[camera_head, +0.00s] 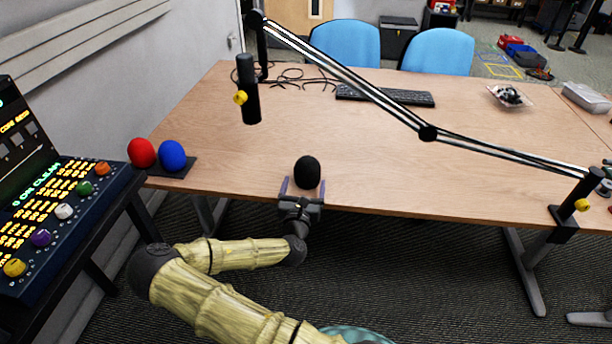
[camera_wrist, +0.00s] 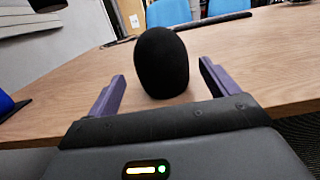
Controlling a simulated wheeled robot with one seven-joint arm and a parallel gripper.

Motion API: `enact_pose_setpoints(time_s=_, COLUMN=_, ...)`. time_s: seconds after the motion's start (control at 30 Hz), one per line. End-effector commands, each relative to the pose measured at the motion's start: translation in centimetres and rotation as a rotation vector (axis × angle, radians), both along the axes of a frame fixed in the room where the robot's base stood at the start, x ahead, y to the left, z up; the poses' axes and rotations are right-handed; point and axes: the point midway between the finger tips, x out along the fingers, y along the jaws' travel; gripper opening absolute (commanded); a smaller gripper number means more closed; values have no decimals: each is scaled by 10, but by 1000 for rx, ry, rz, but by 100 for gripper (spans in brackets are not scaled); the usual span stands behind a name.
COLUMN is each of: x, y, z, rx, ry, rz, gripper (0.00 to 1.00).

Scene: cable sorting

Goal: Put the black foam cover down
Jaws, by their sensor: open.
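The black foam cover (camera_head: 307,172) is egg-shaped and stands upright on the wooden table near its front edge. In the wrist view the black foam cover (camera_wrist: 161,62) stands between the two purple fingers, with a gap on each side. My gripper (camera_head: 303,187) is open at the table's front edge, its fingers on either side of the cover. In the wrist view my gripper (camera_wrist: 165,85) is also spread wide and does not touch the cover. The cover's base meets the tabletop there.
A red (camera_head: 141,152) and a blue foam cover (camera_head: 172,155) sit on a dark pad (camera_head: 178,167) at left. A microphone boom arm (camera_head: 350,78) spans above the table (camera_head: 420,150). A keyboard (camera_head: 385,96) and cables (camera_head: 290,77) lie behind. The table's middle is clear.

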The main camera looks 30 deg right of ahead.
Motion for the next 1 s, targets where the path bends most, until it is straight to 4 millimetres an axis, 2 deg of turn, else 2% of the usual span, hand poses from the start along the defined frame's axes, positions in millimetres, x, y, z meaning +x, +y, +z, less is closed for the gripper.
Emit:
enact_pose_setpoints(time_s=0.2, x=-35, y=25, z=-4, rx=-2, ry=3, rz=3, gripper=86)
enact_pose_setpoints(time_s=0.33, x=-47, y=32, z=-5, rx=-2, ry=1, rz=1, gripper=86)
enact_pose_setpoints(time_s=1.0, x=-52, y=34, z=-5, rx=7, ry=-1, rz=-3, gripper=86)
